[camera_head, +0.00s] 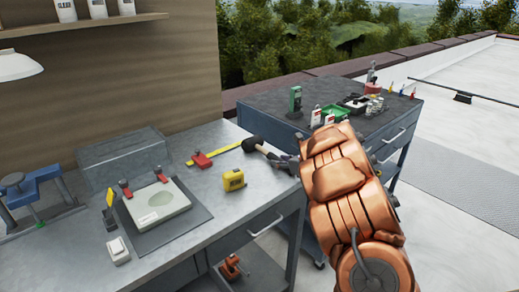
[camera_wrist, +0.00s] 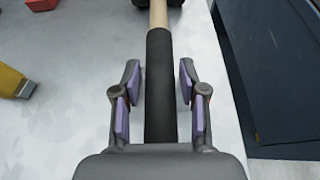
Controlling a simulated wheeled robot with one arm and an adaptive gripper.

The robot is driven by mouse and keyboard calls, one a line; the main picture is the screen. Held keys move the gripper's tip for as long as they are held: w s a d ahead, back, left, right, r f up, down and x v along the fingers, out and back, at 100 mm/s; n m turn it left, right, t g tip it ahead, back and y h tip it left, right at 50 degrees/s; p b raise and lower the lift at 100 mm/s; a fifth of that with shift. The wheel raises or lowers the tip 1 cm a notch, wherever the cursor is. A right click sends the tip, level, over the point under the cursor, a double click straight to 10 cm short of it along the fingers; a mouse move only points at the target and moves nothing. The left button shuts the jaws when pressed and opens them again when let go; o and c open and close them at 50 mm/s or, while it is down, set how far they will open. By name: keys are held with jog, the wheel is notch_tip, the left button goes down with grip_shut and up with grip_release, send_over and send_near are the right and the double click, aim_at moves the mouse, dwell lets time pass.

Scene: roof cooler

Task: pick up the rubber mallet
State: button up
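The rubber mallet (camera_head: 252,144) lies near the right edge of the grey metal workbench (camera_head: 262,205), its black head away from me. In the wrist view, its handle (camera_wrist: 160,90) has a black grip and a pale wooden shaft; the head shows only partly at the top edge. My gripper (camera_wrist: 159,78) is open, with one purple-padded finger on each side of the black grip and a visible gap on both sides. In the head view, my copper-coloured arm hides part of the area around my gripper (camera_head: 288,164).
A yellow tape measure (camera_head: 233,180) and a red tool (camera_head: 201,160) on a yellow strip lie left of the mallet. A dark-topped cart (camera_head: 270,107) with bottles and tools stands behind the bench.

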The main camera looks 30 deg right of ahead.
grip_shut()
jog(key=shift+r, duration=0.1)
dwell(0.4)
